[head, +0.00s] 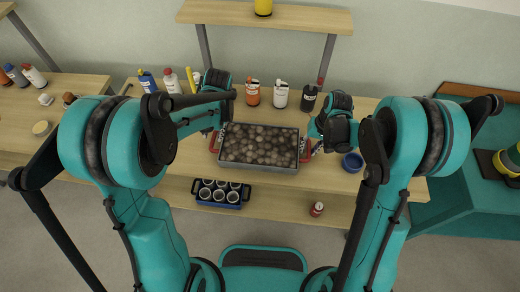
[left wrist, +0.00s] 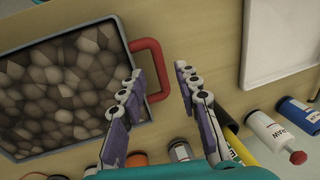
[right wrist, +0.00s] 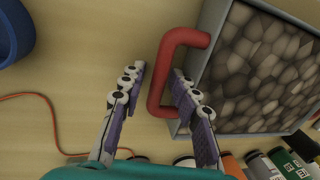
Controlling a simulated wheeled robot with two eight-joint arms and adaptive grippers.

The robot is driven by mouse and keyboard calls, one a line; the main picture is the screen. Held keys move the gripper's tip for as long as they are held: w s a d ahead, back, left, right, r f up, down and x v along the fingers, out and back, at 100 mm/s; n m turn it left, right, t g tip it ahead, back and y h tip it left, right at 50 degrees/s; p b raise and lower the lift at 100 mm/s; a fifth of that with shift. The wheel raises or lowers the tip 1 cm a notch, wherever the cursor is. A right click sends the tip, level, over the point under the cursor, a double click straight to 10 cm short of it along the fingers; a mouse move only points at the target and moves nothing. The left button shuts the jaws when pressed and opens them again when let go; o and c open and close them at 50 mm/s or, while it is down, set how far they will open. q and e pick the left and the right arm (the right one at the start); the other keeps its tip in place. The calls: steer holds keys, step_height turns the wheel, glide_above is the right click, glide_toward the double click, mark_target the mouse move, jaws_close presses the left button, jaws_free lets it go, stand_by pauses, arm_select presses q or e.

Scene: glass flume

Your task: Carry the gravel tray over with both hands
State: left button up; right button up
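The gravel tray (head: 257,167) is a grey rectangular tray full of brown stones, lying on the wooden table, with a red handle at each short end. My left gripper (head: 217,122) is at the left handle; in the left wrist view its fingers (left wrist: 157,74) are open, with the red handle (left wrist: 158,62) showing between the fingertips. My right gripper (head: 318,138) is at the right handle; in the right wrist view its fingers (right wrist: 157,72) are open on either side of the red handle (right wrist: 155,88). I cannot tell how far down the fingers reach.
Several bottles, including an orange one (head: 252,93), stand behind the tray. A blue bowl (head: 352,162) is to its right.

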steer(key=shift+r, duration=0.5)
arm_select(q)
steer(key=shift+d+r, duration=0.1)
steer(key=shift+r, duration=0.6)
arm_select(e)
step_height(320, 180, up, 11)
steer(key=d, duration=0.2)
steer(key=shift+f, duration=0.1)
